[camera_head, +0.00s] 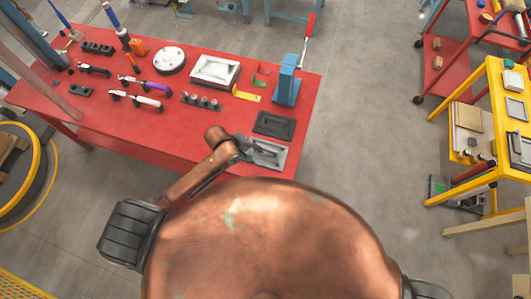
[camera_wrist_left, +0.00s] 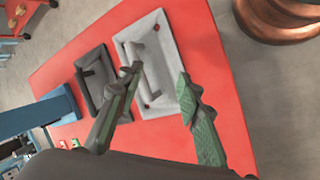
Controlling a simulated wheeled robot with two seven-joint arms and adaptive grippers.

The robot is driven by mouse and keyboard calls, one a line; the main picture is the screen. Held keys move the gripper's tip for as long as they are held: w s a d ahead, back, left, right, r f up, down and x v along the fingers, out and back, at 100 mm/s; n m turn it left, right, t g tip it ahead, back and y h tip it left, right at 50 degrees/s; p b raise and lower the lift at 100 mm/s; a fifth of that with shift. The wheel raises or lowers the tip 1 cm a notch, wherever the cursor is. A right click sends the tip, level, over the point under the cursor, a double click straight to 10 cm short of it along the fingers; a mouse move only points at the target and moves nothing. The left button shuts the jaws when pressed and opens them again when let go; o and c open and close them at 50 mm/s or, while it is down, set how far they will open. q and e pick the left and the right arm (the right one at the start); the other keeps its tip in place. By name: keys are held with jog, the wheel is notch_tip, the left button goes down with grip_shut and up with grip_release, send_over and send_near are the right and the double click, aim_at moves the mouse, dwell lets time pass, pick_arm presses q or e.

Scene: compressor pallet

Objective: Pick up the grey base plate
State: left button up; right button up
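The grey base plate (camera_head: 275,160) lies flat on the red table near its front right corner. In the left wrist view the grey base plate (camera_wrist_left: 160,42) is a light grey rectangle with a raised rim and small red spots. My left gripper (camera_head: 252,150) is above this plate and partly covers it in the head view. In the left wrist view my left gripper (camera_wrist_left: 158,78) is open, its two green-padded fingers apart with nothing gripped. Whether the fingertips touch the plate is unclear. My right gripper is not seen.
A dark plate (camera_head: 274,124) lies just behind the grey one. A blue press (camera_head: 287,82) stands behind it. A white tray (camera_head: 214,70), a round white part (camera_head: 169,60) and several tools lie further left on the red table (camera_head: 190,125). A yellow cart (camera_head: 493,75) stands right.

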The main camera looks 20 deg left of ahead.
aim_at(264, 149)
pick_arm(q)
jog(key=w+d+f+n, duration=0.1)
jog(key=w+f+n, duration=0.1)
jog(key=w+f+n+g, duration=0.1)
jog(key=w+f+n, duration=0.1)
jog(key=f+n, duration=0.1)
jog(key=w+d+f+n, duration=0.1)
jog(key=w+f+n, duration=0.1)
jog(key=w, duration=0.1)
jog(key=shift+d+f+n+p, duration=0.3)
jog(key=shift+f, duration=0.1)
jog(key=shift+c, duration=0.3)
grip_shut()
